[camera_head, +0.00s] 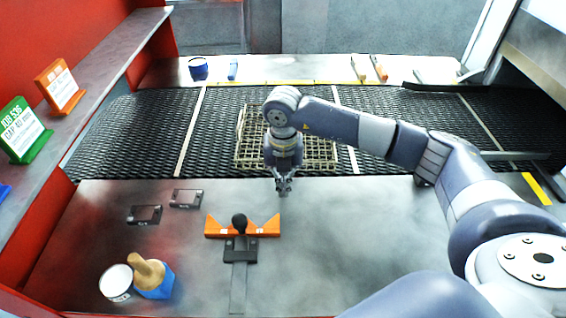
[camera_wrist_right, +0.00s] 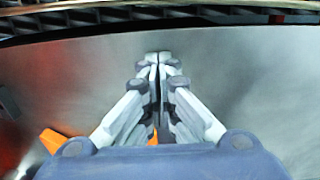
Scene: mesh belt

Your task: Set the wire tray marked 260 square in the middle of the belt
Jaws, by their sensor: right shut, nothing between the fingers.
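The wire tray (camera_head: 318,150) lies on the dark mesh belt (camera_head: 135,125), between two pale lines that cross the belt. My right arm hides part of the tray, and no 260 mark is readable. My right gripper (camera_head: 284,190) hangs in front of the tray, over the metal table near the belt's front edge. In the right wrist view its fingers (camera_wrist_right: 158,58) are shut together with nothing between them. My left gripper is not in view.
An orange stop with a black knob (camera_head: 239,222) stands on the table (camera_head: 340,250) below the gripper. A white tin (camera_head: 116,282) and a blue block with a tan top (camera_head: 153,278) stand front left. Job cards (camera_head: 22,130) line the left shelf. The table's middle right is clear.

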